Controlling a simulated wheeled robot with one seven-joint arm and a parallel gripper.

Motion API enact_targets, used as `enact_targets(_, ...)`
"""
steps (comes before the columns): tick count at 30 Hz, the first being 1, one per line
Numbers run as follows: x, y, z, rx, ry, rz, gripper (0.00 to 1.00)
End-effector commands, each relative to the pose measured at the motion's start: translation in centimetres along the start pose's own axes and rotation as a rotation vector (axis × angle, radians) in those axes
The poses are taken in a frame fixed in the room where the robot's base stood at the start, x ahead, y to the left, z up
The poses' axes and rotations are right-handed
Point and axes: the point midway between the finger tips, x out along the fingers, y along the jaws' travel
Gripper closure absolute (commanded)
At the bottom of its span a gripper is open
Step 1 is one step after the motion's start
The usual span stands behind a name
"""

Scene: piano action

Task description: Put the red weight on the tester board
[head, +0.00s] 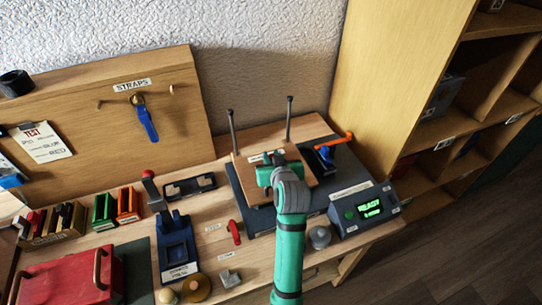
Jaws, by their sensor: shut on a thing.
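The tester board (312,168) is a wooden board with two upright dark posts, standing on a dark mat at the back of the bench. My gripper (277,173), teal, is over the board's middle, at the end of my teal arm with its grey wrist. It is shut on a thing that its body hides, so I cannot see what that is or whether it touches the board. No weight that is clearly red shows in the open. A small red piece (234,232) lies on the bench left of my arm; I cannot tell what it is.
A display box (366,210) reading READY stands right of the board, with a blue and orange clamp (330,152) behind it. A grey knobbed piece (319,237) sits close to my arm. A blue press (177,245) and red toolbox (68,275) stand left.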

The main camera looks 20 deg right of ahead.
Motion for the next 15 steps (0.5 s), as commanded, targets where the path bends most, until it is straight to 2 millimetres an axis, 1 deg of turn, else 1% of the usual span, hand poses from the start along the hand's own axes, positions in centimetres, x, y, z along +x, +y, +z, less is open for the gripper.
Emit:
enact_targets(11, 0.10, 0.04, 0.20, 0.000, 0.003, 0.000, 1.00)
enact_targets(12, 0.13, 0.05, 0.27, 0.000, 0.002, 0.001, 0.76)
enact_targets(14, 0.12, 0.05, 0.25, 0.000, 0.002, 0.001, 0.62)
enact_targets(15, 0.12, 0.05, 0.25, 0.000, 0.002, 0.001, 0.62)
